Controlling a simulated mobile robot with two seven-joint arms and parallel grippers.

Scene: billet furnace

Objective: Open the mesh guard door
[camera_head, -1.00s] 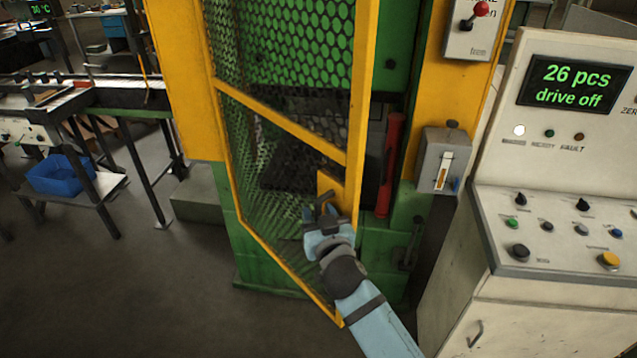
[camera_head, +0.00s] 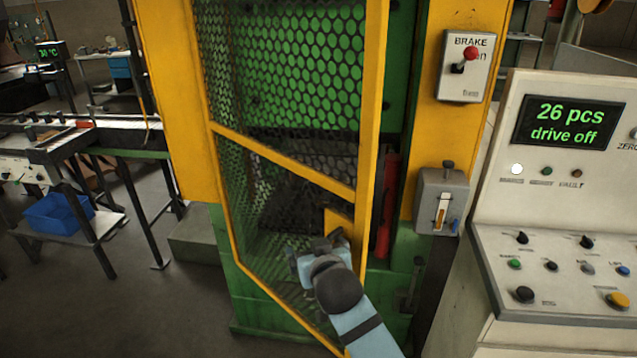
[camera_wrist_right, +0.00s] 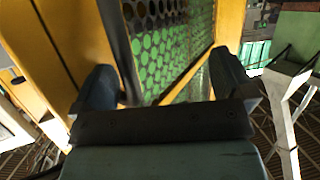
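The mesh guard door (camera_head: 284,160) has a yellow frame and dark mesh. It stands ajar, its right edge swung out from the green press, with a gap behind that edge. A yellow plate (camera_head: 338,226) sits on the inner side of its right upright. My right gripper (camera_head: 318,246) is at the door beside this plate. In the right wrist view, its two dark fingers (camera_wrist_right: 165,85) are spread apart, with a dark upright bar (camera_wrist_right: 118,50) and the yellow frame beyond them. I cannot tell whether they touch. My left gripper is not in view.
A control desk (camera_head: 560,270) stands at the right; its screen reads "26 pcs drive off". A brake switch box (camera_head: 466,68) and a grey lever box (camera_head: 440,200) are on the yellow post. A red bar (camera_head: 387,205) stands behind the door edge. Floor is clear at the lower left.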

